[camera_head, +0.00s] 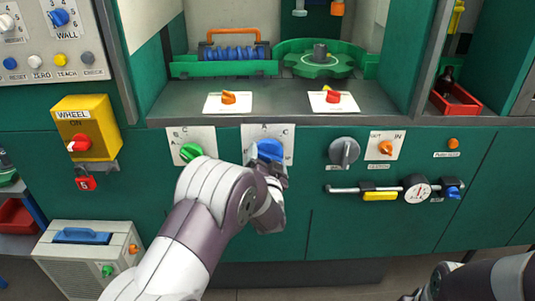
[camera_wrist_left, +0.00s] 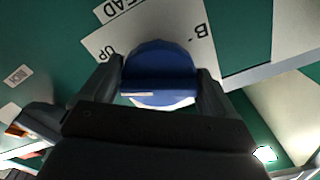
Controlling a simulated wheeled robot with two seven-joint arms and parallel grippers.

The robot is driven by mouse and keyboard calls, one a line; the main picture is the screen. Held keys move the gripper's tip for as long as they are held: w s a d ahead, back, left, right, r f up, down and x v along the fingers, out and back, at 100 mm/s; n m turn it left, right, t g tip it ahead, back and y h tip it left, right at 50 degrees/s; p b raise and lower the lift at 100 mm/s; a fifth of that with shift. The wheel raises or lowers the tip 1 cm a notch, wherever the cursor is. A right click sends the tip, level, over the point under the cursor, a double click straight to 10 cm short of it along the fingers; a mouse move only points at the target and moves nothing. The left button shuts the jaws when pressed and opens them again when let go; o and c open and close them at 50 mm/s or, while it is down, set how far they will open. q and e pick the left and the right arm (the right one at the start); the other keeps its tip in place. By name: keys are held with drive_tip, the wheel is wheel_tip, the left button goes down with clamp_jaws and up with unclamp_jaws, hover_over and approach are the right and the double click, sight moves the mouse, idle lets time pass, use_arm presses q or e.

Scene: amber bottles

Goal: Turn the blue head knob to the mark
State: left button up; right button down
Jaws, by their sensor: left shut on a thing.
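The blue head knob (camera_head: 269,150) sits on a white plate (camera_head: 288,135) on the green cabinet front, below the grey counter. In the left wrist view the knob (camera_wrist_left: 160,72) fills the space between the two dark fingers of my left gripper (camera_wrist_left: 159,82), which is shut on it. A pale line (camera_wrist_left: 137,94) lies along the left half of the knob's grip bar. The plate (camera_wrist_left: 110,45) shows "UP", "B" and part of "HEAD"; the mark itself cannot be made out. My left gripper (camera_head: 268,168) partly hides the knob's lower side in the head view.
A green knob (camera_head: 190,152) is close by on the left, a grey knob (camera_head: 344,151) and an orange knob (camera_head: 385,147) on the right. A rail with a gauge (camera_head: 417,188) juts out at lower right. My right arm shows at the bottom right corner.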

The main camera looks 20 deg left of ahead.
use_arm(q)
drive_tip(key=shift+f+m+p, duration=0.1)
drive_tip(key=shift+m+p, duration=0.35)
drive_tip(key=shift+m, duration=0.35)
drive_tip(key=o, duration=0.8)
drive_tip(key=shift+a, duration=0.1)
drive_tip(key=v, duration=1.2)
drive_tip(key=shift+s+p, duration=0.35)
drive_tip(key=shift+s, duration=0.05)
